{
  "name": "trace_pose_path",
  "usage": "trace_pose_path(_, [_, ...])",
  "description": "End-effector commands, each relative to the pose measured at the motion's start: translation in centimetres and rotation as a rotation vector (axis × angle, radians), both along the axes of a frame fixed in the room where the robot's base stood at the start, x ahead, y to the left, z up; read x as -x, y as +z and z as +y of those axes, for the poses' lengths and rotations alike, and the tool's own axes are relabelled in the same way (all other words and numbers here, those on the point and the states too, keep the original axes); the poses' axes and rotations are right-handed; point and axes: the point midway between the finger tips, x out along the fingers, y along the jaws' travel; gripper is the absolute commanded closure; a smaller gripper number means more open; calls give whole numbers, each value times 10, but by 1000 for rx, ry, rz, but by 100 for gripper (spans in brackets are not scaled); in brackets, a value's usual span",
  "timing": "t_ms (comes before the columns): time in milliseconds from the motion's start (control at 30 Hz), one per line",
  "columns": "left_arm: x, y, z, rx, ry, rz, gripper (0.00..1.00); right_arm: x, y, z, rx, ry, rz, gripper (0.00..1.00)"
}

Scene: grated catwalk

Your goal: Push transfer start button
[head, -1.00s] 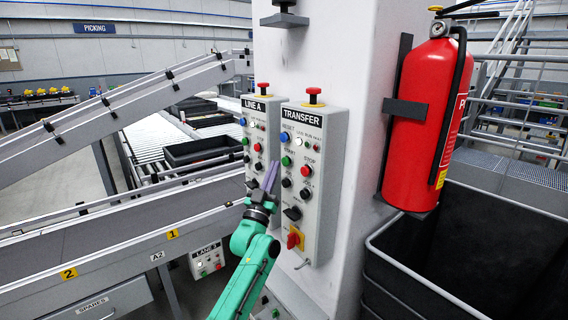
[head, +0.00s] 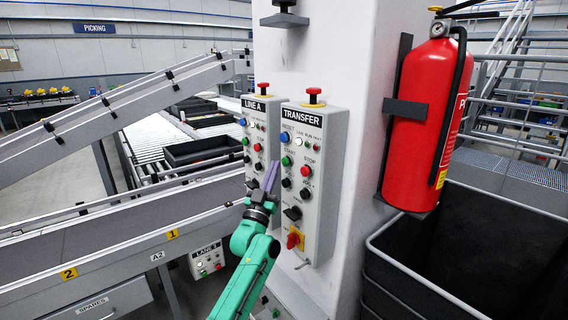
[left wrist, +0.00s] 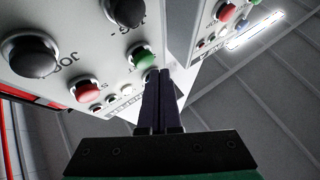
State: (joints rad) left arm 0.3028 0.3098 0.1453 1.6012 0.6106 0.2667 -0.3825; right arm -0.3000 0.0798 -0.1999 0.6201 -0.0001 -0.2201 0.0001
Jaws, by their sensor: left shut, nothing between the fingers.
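The grey TRANSFER panel (head: 328,170) is fixed to the white column. Its green START button (head: 286,161) is at the upper left, beside the red STOP button (head: 306,171). My left gripper (head: 272,166) is shut and empty, its dark fingers pointing up just left of and slightly below the green button. The red button (left wrist: 88,90) also shows there. My right gripper is not in view.
The LINE A panel (head: 256,130) is close on the left, with similar buttons. A red emergency button (head: 314,92) tops the TRANSFER panel, and a red-yellow rotary switch (head: 295,238) is low on it. A fire extinguisher (head: 424,125) hangs right, above a dark bin (head: 385,262).

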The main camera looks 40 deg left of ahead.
Motion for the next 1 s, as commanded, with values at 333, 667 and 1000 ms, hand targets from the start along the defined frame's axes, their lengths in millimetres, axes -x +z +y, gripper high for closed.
trace_pose_path(333, [-7, -1, -2, 1, -1, 0, 100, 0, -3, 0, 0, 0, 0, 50])
trace_pose_path(667, [-8, 0, -3, 1, -1, 0, 100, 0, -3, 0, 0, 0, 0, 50])
trace_pose_path(1000, [-11, 0, -3, 1, 1, 0, 100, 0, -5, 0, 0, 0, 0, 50])
